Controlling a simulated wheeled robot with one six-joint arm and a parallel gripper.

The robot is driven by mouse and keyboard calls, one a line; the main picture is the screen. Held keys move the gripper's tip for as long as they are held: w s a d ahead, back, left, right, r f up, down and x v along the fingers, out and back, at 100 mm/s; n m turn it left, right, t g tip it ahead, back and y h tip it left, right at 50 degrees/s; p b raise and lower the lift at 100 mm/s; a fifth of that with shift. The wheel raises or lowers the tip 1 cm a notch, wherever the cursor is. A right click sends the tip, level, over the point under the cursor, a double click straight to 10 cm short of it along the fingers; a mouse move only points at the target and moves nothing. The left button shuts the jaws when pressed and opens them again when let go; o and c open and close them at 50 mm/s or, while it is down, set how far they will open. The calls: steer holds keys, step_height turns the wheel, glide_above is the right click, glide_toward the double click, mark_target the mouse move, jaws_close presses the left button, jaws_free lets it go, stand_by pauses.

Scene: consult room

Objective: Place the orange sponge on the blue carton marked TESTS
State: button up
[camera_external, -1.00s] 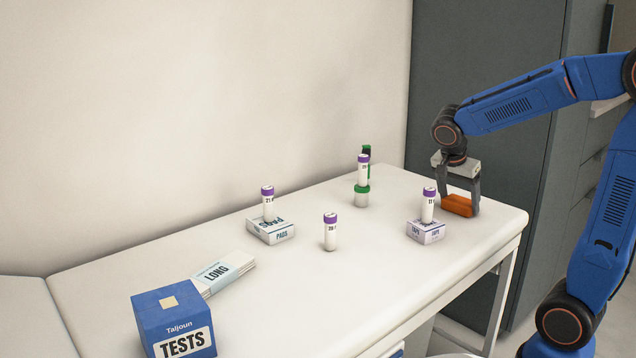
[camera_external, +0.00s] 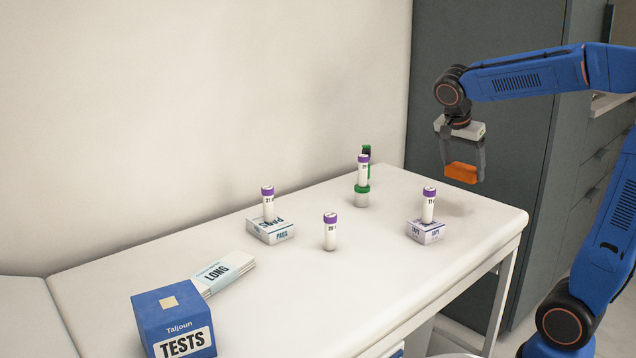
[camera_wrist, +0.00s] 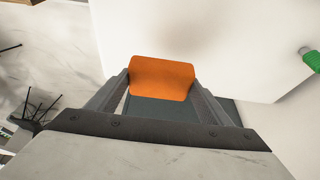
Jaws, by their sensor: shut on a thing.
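The orange sponge (camera_external: 461,173) is held between the fingers of my gripper (camera_external: 462,168), raised clear above the right end of the table. In the wrist view the sponge (camera_wrist: 162,78) sits between both fingertips of my gripper (camera_wrist: 160,92). The blue carton marked TESTS (camera_external: 160,311) stands at the front left of the table, far from my gripper. A small tan square (camera_external: 168,302) shows on its top face, which is otherwise bare.
A tube stands on a TAPE box (camera_external: 425,231), another on a PADS box (camera_external: 271,231). A lone tube (camera_external: 330,232) stands between them. A tube on a green-topped container (camera_external: 362,185) is behind. The table front (camera_external: 310,300) is clear.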

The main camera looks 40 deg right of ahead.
step_height(320, 180, up, 16)
steer(key=w+a+r+n+t+y, duration=0.1)
steer(key=w+a+r+n, duration=0.15)
steer(key=w+a, duration=0.75)
steer(key=w+a+r+n+t, duration=0.15)
steer(key=w+a+n, duration=0.4)
steer(key=a, duration=0.95)
steer(key=w+a+n+y, duration=0.1)
steer(key=w+a+n, duration=0.15)
steer(key=a, duration=1.85)
steer(key=n+t+y, duration=0.2)
steer(key=n+y, duration=0.1)
steer(key=n, duration=0.4)
glide_above(166, 300)
steer(key=s, duration=0.2)
step_height(166, 300, down, 4)
steer(key=shift+w+f, duration=0.15)
steer(key=shift+f, duration=3.7)
steer(key=shift+w+f, duration=0.1)
steer(key=shift+f, duration=3.7)
steer(key=shift+f, duration=0.1)
